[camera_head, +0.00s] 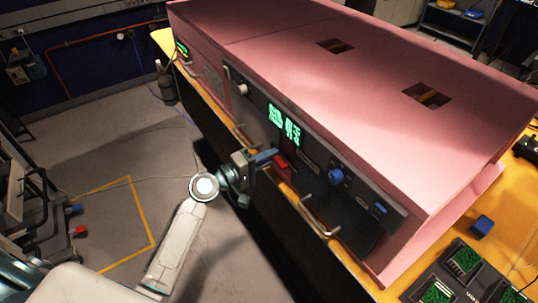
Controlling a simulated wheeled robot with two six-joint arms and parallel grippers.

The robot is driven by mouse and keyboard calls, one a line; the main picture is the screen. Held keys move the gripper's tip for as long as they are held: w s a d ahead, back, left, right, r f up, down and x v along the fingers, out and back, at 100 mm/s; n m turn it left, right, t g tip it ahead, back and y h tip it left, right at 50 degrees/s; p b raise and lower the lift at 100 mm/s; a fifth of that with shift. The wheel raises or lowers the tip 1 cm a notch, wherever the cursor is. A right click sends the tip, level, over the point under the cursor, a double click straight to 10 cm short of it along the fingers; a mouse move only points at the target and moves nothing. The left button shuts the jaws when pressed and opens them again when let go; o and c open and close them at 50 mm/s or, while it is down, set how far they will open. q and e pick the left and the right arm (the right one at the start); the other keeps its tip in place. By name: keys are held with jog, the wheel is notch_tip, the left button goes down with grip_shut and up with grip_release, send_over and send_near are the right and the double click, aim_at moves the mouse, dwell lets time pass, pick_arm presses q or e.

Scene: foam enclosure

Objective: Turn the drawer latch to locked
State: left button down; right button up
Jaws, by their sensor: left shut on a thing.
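A pink foam enclosure (300,60) with a dark front panel stands on an orange-yellow bench. My left gripper (272,158) reaches the panel from the left, its fingers shut at a small red piece (281,162), which looks like the drawer latch. The fingers partly cover it, so its turn angle cannot be told. A green lit display (284,123) is just above the gripper. Metal handles, one at the lower front (306,203), stick out along the panel's lower edge. My right gripper is not in view.
A blue knob (336,176) and a smaller blue control (379,208) are on the panel to the right of the gripper. A blue block (481,226) and a dark tray of green boards (462,262) are on the bench at right. The floor at left has open room.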

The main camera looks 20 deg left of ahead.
pick_arm(q)
jog(key=shift+f+n, duration=0.15)
jog(key=shift+n, duration=0.45)
jog(key=c, duration=1.5)
grip_release()
jog(key=shift+b+v, duration=2.2)
jog(key=shift+v, duration=3.25)
